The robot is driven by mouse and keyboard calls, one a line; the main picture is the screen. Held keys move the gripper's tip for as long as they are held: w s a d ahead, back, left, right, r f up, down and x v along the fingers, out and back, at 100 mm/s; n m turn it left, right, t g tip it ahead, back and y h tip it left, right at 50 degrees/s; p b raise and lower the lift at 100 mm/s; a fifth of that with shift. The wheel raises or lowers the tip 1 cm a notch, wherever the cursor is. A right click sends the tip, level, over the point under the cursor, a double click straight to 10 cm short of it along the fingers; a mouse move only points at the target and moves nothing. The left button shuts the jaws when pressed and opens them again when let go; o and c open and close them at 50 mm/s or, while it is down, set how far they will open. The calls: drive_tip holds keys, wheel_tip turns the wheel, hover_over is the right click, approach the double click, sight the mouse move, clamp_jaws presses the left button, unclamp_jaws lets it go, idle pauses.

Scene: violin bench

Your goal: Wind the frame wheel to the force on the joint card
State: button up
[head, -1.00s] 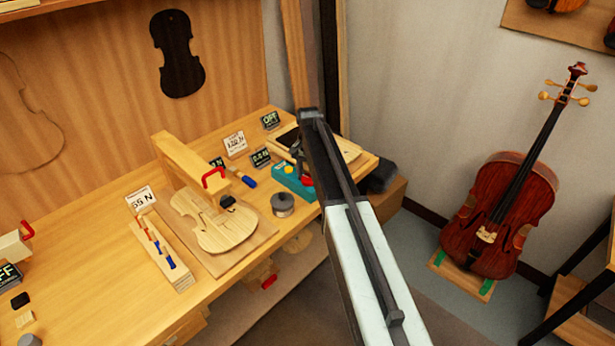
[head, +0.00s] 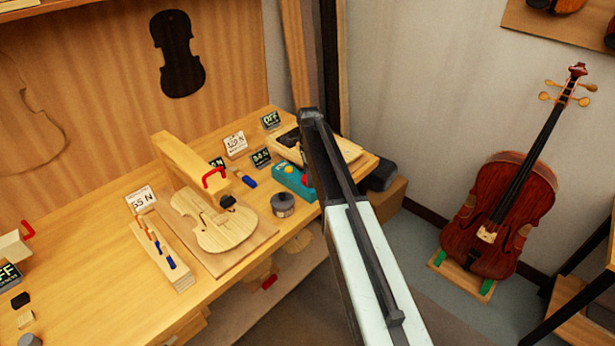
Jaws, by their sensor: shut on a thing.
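My arm reaches in from the lower right to the bench's right end. My gripper (head: 308,178) shows only as a dark sliver beside the arm, at the teal unit (head: 293,180). It is shut; the frame wheel it appears to hold is hidden behind the arm. A small dark display (head: 261,158) behind the teal unit shows a blurred force reading, roughly 34 N. A white card (head: 235,144) beside it carries a blurred force, perhaps 120 N. Another white card (head: 140,199) farther left reads about 55 N. I cannot tell which is the joint card.
A violin plate (head: 215,228) lies on a board mid-bench, with a wooden beam (head: 185,165) behind it. A grey round weight (head: 283,205) stands near the front edge. A dark display (head: 270,120) reads OFF. A cello (head: 495,220) stands right, beyond open floor.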

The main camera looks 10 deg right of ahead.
drive_tip(key=m, duration=0.3)
drive_tip(key=shift+s+m, duration=0.15)
drive_tip(key=shift+m, duration=0.15)
drive_tip(key=shift+d+m, duration=0.1)
drive_tip(key=shift+m, duration=1.7)
drive_tip(key=o, duration=1.4)
drive_tip(key=shift+c, duration=0.2)
drive_tip(key=shift+r, duration=0.1)
